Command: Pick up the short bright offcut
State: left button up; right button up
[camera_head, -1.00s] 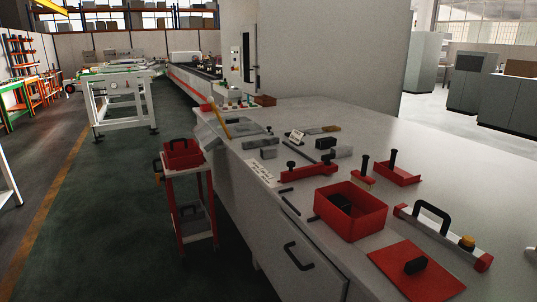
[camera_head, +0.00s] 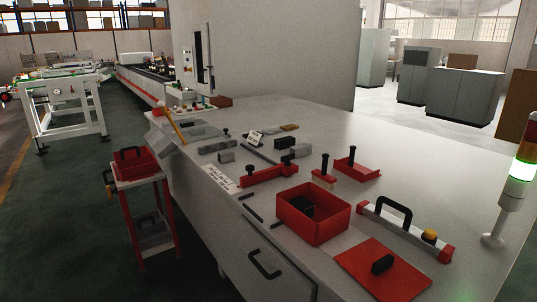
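Several grey metal pieces lie on the far left part of the long grey worktop (camera_head: 430,180). They include a small block (camera_head: 226,157), a longer bar (camera_head: 215,146) left of it, a pale block (camera_head: 301,151) and a darker block (camera_head: 284,142) to the right, and a thin dark bar (camera_head: 258,153) between. I cannot tell for certain which one is the short bright offcut. Neither of my grippers is in view.
Nearer stand a red bin (camera_head: 318,217) with a black item inside, a red clamp bar (camera_head: 268,174), a red plate (camera_head: 383,268) and a handled bar (camera_head: 402,222). A red cart (camera_head: 147,206) stands left. A signal lamp (camera_head: 516,185) stands at right.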

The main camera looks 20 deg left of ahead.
aim_at(226, 156)
jog(key=i+j+z, duration=0.25)
jog(key=j, duration=0.15)
jog(key=j+z, duration=0.2)
jog(key=j, duration=0.2)
jog(key=i+j+z, duration=0.25)
jog(key=j, duration=0.25)
jog(key=j+z, duration=0.25)
jog(key=j, duration=0.2)
